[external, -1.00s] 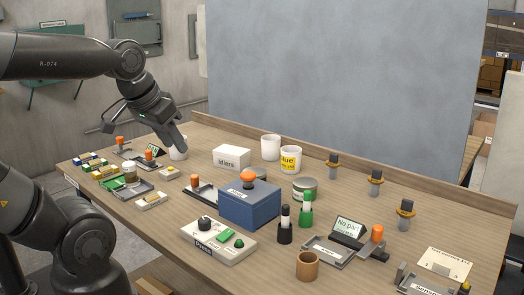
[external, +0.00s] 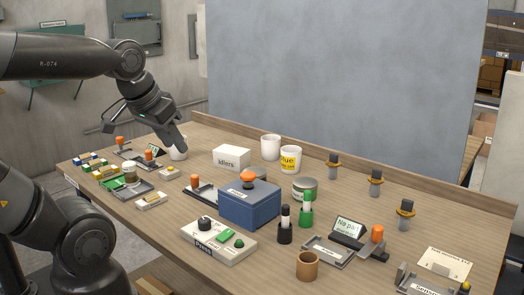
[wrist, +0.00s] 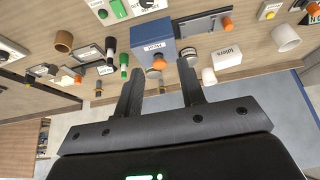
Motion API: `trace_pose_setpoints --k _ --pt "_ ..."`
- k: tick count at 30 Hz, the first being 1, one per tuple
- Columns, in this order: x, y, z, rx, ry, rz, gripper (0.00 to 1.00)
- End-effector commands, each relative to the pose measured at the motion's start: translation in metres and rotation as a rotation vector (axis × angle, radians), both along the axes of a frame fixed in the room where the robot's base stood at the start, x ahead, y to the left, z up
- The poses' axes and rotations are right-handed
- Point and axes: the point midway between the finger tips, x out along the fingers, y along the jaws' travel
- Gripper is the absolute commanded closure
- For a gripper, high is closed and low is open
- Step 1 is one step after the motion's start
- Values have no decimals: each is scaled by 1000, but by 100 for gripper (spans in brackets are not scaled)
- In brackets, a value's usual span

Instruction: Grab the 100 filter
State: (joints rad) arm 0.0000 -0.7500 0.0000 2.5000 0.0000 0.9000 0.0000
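I cannot tell which thing is the 100 filter; no label reading 100 is legible in either view. Small labelled blocks with yellow, blue and white parts (external: 92,163) sit in a cluster at the left end of the bench, and a pale block (external: 151,202) lies closer to the front edge. My gripper (external: 182,143) hangs above the left part of the bench, near a white cup (external: 178,154). In the wrist view my gripper (wrist: 160,68) has its two fingers well apart with nothing between them.
A blue box with an orange knob (external: 250,206) stands mid-bench, with a white press panel (external: 218,241) in front. Stations with orange handles (external: 377,233) occupy the right.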

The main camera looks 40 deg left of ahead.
Motion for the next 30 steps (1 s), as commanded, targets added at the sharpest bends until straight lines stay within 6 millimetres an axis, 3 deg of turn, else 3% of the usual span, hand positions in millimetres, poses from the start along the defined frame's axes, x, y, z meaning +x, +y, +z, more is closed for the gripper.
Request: trace_pose_setpoints --k 12,24,30 --pt "0 0 0 0 0 0 64" --pt "0 0 0 0 0 0 32" --pt "0 0 0 0 0 0 30"
